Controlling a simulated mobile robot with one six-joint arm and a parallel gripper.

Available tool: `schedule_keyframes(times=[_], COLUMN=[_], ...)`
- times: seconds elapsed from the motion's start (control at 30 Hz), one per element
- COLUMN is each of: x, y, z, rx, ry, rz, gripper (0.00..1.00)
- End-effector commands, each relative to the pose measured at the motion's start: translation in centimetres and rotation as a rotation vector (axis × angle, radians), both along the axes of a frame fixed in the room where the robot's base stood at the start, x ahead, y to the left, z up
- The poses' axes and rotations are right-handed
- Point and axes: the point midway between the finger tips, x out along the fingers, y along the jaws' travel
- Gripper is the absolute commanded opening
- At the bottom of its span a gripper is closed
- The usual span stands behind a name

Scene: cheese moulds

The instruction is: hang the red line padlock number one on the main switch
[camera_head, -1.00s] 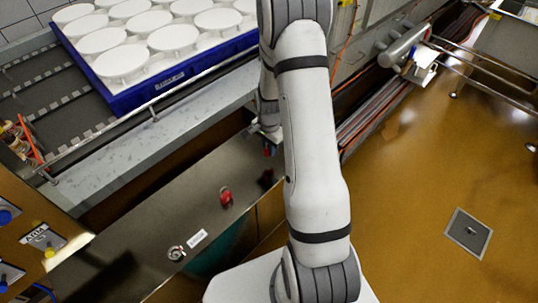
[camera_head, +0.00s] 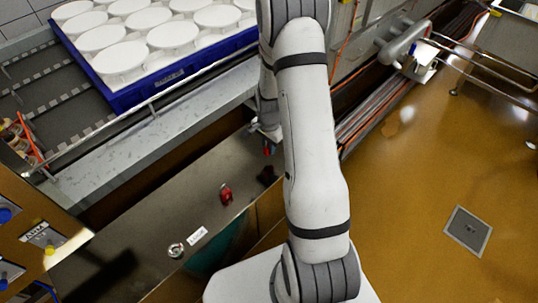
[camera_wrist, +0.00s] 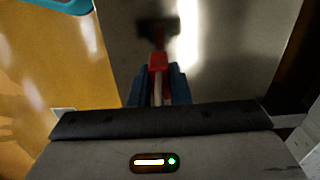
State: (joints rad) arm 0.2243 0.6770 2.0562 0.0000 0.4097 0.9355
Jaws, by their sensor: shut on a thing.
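My gripper (camera_wrist: 158,88) is shut on a red object, apparently the padlock (camera_wrist: 158,62), between its blue fingertips in the wrist view. In the head view the gripper (camera_head: 268,148) is small and partly hidden by my arm; its held thing is too small to make out. It is over the far end of a dark, shiny steel surface, which shows its reflection. A second red object (camera_head: 226,194), padlock-like, is on that surface, nearer the camera. I cannot tell for sure which thing is the main switch; a round metal fitting (camera_head: 176,250) sits beside a white label (camera_head: 198,236).
A blue tray (camera_head: 130,97) of white round moulds stands on the conveyor at upper left. A metal rail (camera_head: 150,108) runs along the conveyor. A control box with buttons (camera_head: 42,235) is at lower left. Brown floor (camera_head: 420,180) is open at right, with pipes along the wall.

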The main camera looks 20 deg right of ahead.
Motion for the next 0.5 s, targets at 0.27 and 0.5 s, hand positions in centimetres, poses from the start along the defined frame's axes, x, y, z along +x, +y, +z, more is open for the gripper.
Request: schedule_keyframes(times=[0.27,0.5], x=[0.0,0.0], y=[0.0,0.0], z=[-2.7,-4.6], rx=[0.001,-0.001], ry=[0.001,-0.001], rz=[0.000,0.000], gripper=[0.00,0.00])
